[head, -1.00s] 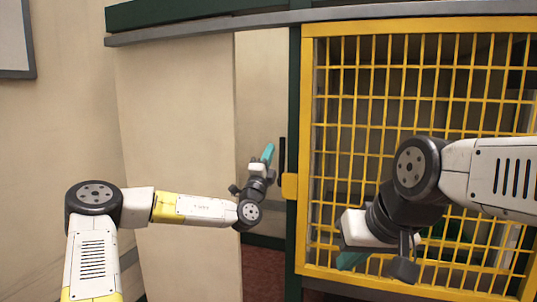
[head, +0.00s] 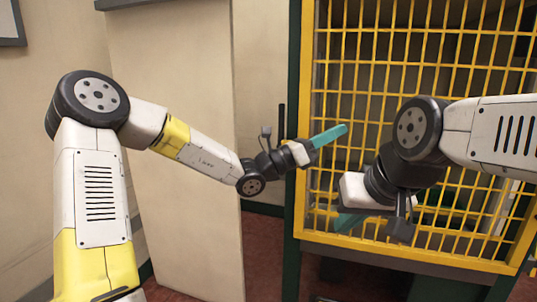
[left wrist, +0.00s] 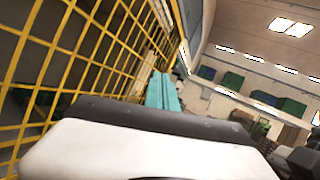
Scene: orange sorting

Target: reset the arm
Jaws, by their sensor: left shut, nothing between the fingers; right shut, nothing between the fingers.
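My left gripper (head: 330,135) is in the middle of the head view, with its teal fingers together and pointing right and slightly up. It is in front of the yellow wire grid as seen from the head, and it holds nothing. In the left wrist view its teal fingers (left wrist: 163,93) are closed beside the grid. My right gripper (head: 348,222) is lower and to the right, its teal fingers pointing down-left and partly hidden by its own wrist. No oranges show in either view.
A yellow wire-grid panel (head: 420,251) in a dark green frame (head: 293,215) stands close ahead on the right. A beige panel (head: 185,200) stands to the left. Reddish floor (head: 264,240) shows between them. The left wrist view shows a hall with green bins (left wrist: 233,80).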

